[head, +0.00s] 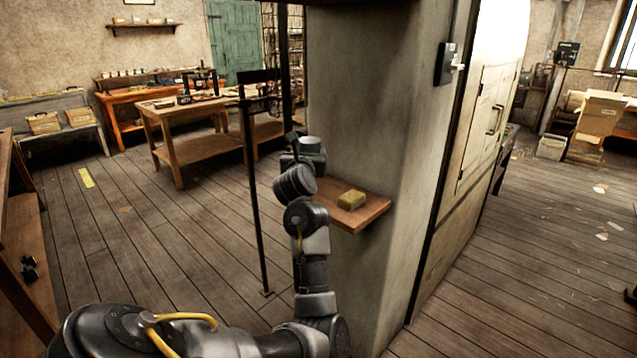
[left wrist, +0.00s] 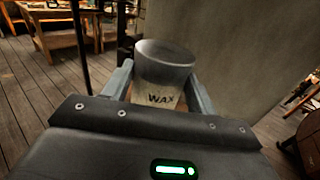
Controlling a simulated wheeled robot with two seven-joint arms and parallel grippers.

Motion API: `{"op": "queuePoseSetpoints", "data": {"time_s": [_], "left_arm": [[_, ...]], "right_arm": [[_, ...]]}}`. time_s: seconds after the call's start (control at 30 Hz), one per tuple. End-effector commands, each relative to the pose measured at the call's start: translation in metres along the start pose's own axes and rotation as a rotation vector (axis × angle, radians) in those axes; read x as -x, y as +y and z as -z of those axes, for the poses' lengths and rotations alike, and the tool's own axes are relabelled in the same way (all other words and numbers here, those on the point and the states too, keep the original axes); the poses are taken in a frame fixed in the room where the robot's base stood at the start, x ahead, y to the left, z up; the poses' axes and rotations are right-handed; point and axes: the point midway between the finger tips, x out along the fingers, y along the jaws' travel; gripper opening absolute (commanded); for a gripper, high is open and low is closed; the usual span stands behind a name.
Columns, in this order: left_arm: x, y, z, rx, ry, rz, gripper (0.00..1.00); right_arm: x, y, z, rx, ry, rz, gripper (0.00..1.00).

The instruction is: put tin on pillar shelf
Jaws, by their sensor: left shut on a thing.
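The tin (left wrist: 164,70), labelled WAX with a dark grey top, sits upright between the two fingers of my left gripper (left wrist: 160,92) in the left wrist view. In the head view my left gripper (head: 304,154) is shut on the tin (head: 310,143), close to the pillar's left face. The pillar shelf (head: 372,215) is a small wooden board fixed to the grey pillar (head: 360,110). The gripper is at the shelf's far left end; my wrist hides that part, and I cannot tell whether the tin touches the board. My right gripper is not in view.
A thin black post (head: 253,190) stands left of my arm. A wooden workbench (head: 190,120) with tools stands further back. The shelf's front right part is bare.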

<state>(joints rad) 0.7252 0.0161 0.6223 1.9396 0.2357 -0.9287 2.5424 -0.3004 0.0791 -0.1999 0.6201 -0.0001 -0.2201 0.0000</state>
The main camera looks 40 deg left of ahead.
Motion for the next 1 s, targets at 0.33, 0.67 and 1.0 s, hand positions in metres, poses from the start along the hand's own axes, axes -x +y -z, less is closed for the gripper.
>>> {"op": "queuePoseSetpoints", "data": {"time_s": [0.33,0.67,1.0], "left_arm": [[-0.082,0.010,0.049,-0.005,0.005,0.000,0.26],[-0.108,0.011,0.082,0.000,-0.001,0.000,0.26],[-0.113,0.011,0.107,-0.005,0.001,0.001,0.26]], "right_arm": [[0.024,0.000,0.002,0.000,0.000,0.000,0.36],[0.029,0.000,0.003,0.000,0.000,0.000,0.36],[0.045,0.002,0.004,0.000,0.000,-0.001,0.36]]}}
